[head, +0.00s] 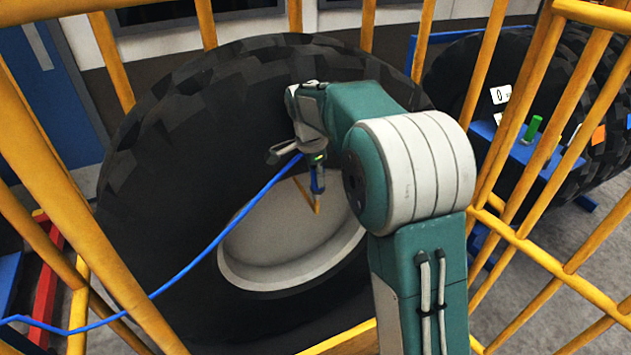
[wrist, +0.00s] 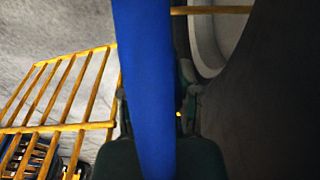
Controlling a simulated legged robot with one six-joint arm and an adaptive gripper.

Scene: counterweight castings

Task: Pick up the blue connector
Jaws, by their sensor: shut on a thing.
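A blue cable (head: 222,236) runs from the gripper down to the lower left. In the wrist view a wide blue band (wrist: 145,70) crosses the middle, close to the camera and between the fingers of my gripper (wrist: 156,105). I cannot tell whether this band is cable or connector.
A large black tyre (head: 150,190) with a grey rim (head: 270,245) stands behind my gripper. Yellow cage bars (head: 95,180) rise on both sides. A thin yellow piece (head: 307,193) shows beside the connector. A blue stand with a green peg (head: 533,128) is at the right, outside the bars.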

